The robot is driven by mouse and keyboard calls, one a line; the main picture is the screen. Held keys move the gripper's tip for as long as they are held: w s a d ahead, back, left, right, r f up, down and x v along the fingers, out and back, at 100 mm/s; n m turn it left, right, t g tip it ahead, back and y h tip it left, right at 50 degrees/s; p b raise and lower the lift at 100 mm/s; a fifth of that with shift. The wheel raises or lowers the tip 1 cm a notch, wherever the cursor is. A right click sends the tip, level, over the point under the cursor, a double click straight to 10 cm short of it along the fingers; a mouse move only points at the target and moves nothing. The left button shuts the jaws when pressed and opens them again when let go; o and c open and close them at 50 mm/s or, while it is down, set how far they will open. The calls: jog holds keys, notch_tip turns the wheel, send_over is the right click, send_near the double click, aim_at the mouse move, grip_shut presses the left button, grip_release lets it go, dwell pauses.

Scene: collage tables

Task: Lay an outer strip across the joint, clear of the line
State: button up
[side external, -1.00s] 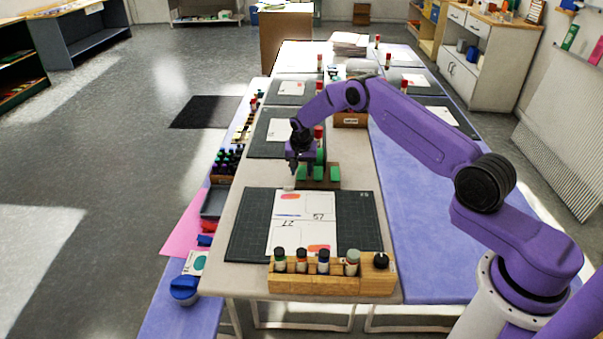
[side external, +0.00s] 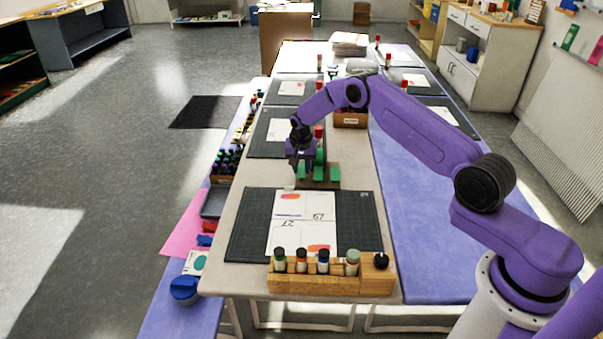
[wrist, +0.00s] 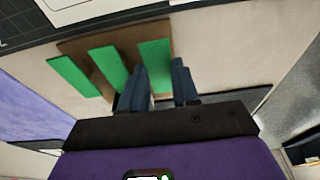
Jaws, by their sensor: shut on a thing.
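A dark cutting mat (side external: 255,225) holds pale paper (side external: 303,229) with orange patches, handwritten marks and a thin blue line. The exact joint is too small to make out. Behind the mat, a brown board (side external: 333,184) carries green strips (side external: 319,173). In the wrist view the strips on the brown board (wrist: 128,40) are a left one (wrist: 75,76), a middle one (wrist: 107,67) and a right one (wrist: 155,55). My gripper (side external: 294,168) is low at this board, its fingers (wrist: 160,75) shut on the right green strip, which they partly hide.
A wooden rack (side external: 330,284) with several capped bottles stands at the mat's front edge. A brown box (side external: 351,119) and a red-capped item (side external: 318,132) stand behind the board. Bottles and a tray (side external: 214,203) line the left side.

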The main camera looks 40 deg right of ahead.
jog(key=shift+w+d+v, duration=0.15)
jog(key=shift+v, duration=0.85)
jog(key=shift+w+d+v, duration=0.15)
jog(key=shift+v, duration=0.85)
jog(key=shift+r, duration=0.1)
jog(key=shift+s+a, duration=0.4)
jog(key=shift+a, duration=0.05)
send_over(309, 220)
jog(key=shift+s+a+f, duration=0.2)
jog(key=shift+s+f, duration=0.15)
jog(key=shift+f, duration=0.1)
jog(key=shift+s+a+x, duration=0.1)
jog(key=shift+x, duration=0.6)
jog(key=shift+s+a+x, duration=0.1)
jog(key=shift+x, duration=0.6)
jog(key=shift+s+a+x, duration=0.15)
jog(key=shift+x, duration=0.55)
jog(key=shift+x, duration=0.8)
jog(key=shift+s+a, duration=0.1)
jog(key=shift+a, duration=0.05)
